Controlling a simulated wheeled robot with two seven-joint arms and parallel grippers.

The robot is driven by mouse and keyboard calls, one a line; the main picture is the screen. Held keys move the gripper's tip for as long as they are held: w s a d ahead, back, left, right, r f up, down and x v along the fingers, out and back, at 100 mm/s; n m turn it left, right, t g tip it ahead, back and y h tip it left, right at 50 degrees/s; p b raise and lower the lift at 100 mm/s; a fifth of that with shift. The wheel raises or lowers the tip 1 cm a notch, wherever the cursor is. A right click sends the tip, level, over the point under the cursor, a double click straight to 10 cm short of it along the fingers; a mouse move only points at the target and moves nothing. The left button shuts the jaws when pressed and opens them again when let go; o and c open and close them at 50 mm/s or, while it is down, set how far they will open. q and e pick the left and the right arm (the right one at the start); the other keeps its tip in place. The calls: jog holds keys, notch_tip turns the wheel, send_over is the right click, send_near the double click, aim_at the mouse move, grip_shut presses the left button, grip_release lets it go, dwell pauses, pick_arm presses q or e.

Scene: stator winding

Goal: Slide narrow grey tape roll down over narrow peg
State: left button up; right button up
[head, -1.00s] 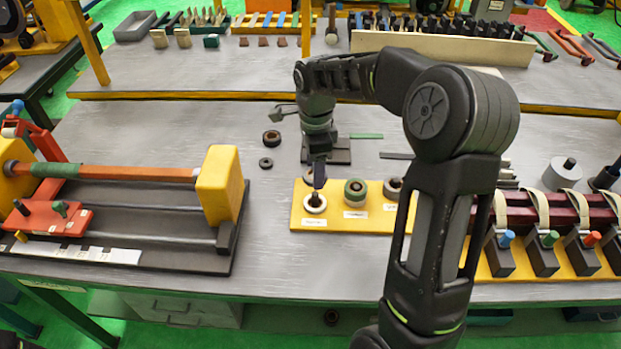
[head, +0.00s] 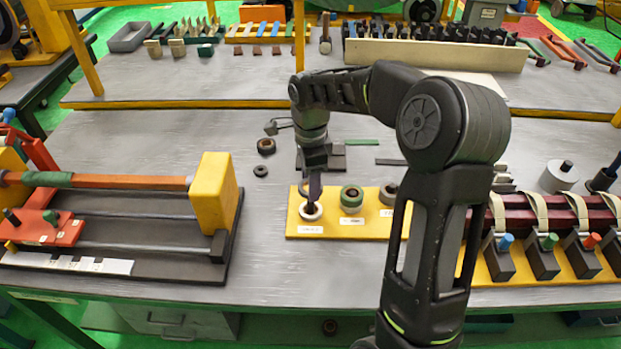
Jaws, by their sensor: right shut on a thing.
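My right gripper (head: 313,196) points down over the left station of the yellow peg board (head: 373,229). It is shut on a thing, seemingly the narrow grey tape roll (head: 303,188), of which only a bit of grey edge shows. Just below the fingertips a white roll (head: 311,211) sits on the left station. The narrow peg there is mostly hidden by the fingers, so I cannot tell whether the grey roll is around it. A green-topped roll (head: 351,197) sits at the middle station and a brown-grey roll (head: 389,193) at the right one. My left gripper is not in view.
Two loose dark rolls, one larger (head: 266,146) and one smaller (head: 260,171), lie on the table left of my gripper. A winding fixture with a yellow block (head: 215,205) stands at left. A row of coloured-knob clamps (head: 545,250) stands at right.

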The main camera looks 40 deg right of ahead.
jog(key=shift+f+b, duration=1.55)
jog(key=shift+f, duration=0.85)
jog(key=o, duration=1.4)
notch_tip(320, 180, up, 8)
jog(key=shift+f+b, duration=0.1)
jog(key=shift+b, duration=0.4)
